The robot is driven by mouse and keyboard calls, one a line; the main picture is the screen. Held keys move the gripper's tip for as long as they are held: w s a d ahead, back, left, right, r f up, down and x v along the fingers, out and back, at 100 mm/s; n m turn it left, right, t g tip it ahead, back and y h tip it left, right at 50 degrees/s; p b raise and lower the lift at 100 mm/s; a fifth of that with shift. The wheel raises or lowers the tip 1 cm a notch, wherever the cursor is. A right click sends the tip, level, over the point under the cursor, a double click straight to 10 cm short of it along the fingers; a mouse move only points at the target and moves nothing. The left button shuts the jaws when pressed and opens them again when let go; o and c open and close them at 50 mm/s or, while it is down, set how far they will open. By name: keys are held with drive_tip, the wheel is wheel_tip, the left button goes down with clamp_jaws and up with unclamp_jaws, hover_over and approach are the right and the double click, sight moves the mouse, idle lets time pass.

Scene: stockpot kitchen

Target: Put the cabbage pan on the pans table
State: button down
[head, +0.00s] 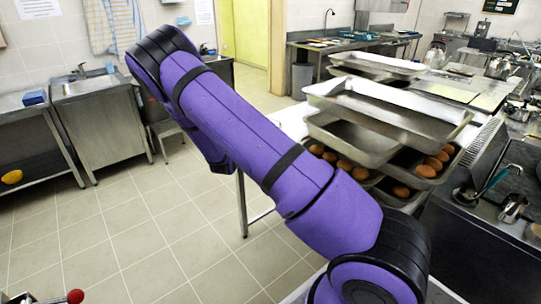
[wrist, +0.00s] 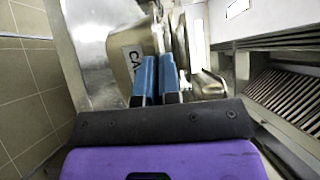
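The cabbage pan (wrist: 121,75) is in the wrist view, a metal pan with a white label of which only the letters "CA" show. My gripper (wrist: 157,62) has two blue fingers close together, with the pan's rim between their tips. The fingers look shut on that rim. Much of the pan is cut off or hidden behind the fingers. My gripper is outside the head view. In the head view, a light table (head: 291,124) bears several stacked metal pans (head: 385,112); whether it is the pans table I cannot tell.
Brown round food lies in lower pans (head: 403,191) of the stack. A dark counter (head: 470,235) with ladles and pots stands at the right. A sink unit (head: 108,125) stands at the left. In the wrist view, a slatted metal grille (wrist: 288,98) is at the right.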

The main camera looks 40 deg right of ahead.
drive_tip(key=d, duration=0.1)
drive_tip(key=d+t+y, duration=0.1)
drive_tip(key=r+n, duration=0.1)
drive_tip(key=shift+s+d+t+y, duration=0.25)
drive_tip(key=shift+d+t+y, duration=0.05)
drive_tip(key=shift+d, duration=0.1)
drive_tip(key=shift+d+f, duration=0.15)
drive_tip(key=shift+f, duration=0.05)
wheel_tip(320, 180, down, 10)
drive_tip(key=shift+r, duration=0.25)
drive_tip(key=c, duration=1.3)
unclamp_jaws()
drive_tip(key=shift+s, duration=0.1)
drive_tip(key=shift+c, duration=0.2)
